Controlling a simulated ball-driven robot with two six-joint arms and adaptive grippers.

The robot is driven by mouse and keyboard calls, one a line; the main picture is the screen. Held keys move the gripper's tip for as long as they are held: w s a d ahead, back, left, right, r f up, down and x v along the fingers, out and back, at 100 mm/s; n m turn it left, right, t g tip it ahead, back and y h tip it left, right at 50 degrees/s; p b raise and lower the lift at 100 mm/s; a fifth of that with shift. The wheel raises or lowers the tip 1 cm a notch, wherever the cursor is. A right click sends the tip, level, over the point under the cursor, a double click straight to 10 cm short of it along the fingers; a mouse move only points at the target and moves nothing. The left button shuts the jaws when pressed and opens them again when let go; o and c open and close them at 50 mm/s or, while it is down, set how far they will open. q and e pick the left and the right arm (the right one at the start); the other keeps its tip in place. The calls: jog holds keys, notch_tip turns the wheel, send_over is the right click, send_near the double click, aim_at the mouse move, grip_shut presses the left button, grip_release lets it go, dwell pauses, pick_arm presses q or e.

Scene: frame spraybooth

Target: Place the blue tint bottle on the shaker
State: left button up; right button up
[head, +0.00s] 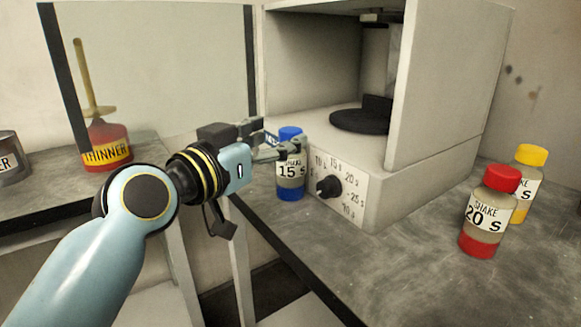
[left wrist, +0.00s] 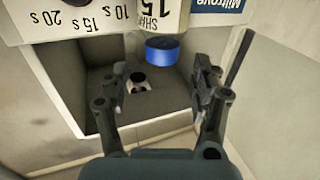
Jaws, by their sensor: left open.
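The blue tint bottle (head: 291,172) has a blue cap and base and a white label reading 15 S. It stands upright on the counter at the left front corner of the shaker (head: 385,190). The shaker is a pale box with a dark round plate (head: 362,119) inside its open chamber. My left gripper (head: 280,147) is open at the bottle's upper part, its fingers partly covering the label. In the left wrist view, the bottle's blue cap (left wrist: 162,49) shows upside down between the open fingers (left wrist: 162,75); contact cannot be told. My right gripper is not in view.
A bottle with a red cap (head: 487,212) and one with a yellow cap (head: 528,180) stand right of the shaker. A red thinner can (head: 106,150) sits on the left counter. A dial (head: 328,187) juts from the shaker front. The front right counter (head: 400,270) is clear.

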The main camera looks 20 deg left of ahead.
aim_at(283, 135)
pick_arm(q)
jog(key=x, duration=0.5)
jog(key=shift+a+f, duration=0.1)
jog(key=shift+f, duration=0.1)
grip_shut()
